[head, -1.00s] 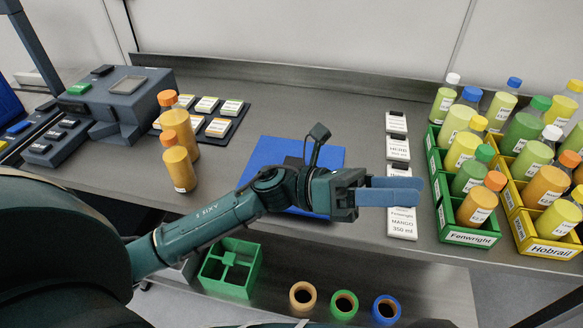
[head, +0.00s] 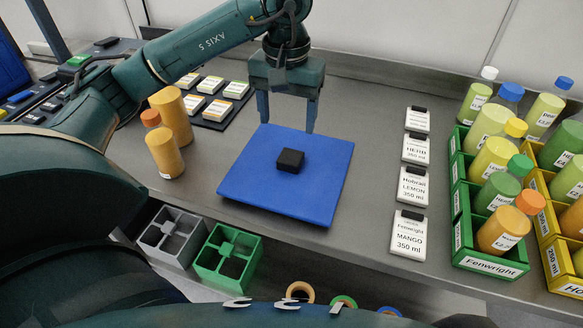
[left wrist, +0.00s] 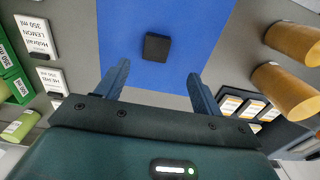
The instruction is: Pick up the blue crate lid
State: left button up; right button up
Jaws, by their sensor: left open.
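The blue crate lid (head: 255,192) lies flat on the grey bench, a square blue panel with a black block-shaped knob (head: 290,160) at its middle. In the left wrist view the lid (left wrist: 190,55) and its knob (left wrist: 157,47) are seen past the fingertips. My left gripper (head: 287,128) is open and empty, pointing down above the lid's far edge, behind the knob. Its two blue fingers (left wrist: 157,80) are spread wide, with the knob beyond them and nothing between them. My right gripper is not in view.
Orange bottles (head: 165,152) stand left of the lid, and a dark tray of cards (head: 212,124) lies behind them. Label cards (head: 413,186) lie to the right, then a green crate of bottles (head: 487,262). Empty grey (head: 170,232) and green (head: 205,262) crates sit below the bench front.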

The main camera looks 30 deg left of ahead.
aim_at(291, 156)
pick_arm(q)
jog(key=f, duration=0.9)
jog(key=shift+w+d+p, duration=0.15)
jog(key=shift+d+p, duration=0.1)
jog(key=shift+p, duration=0.1)
jog(key=c, duration=1.2)
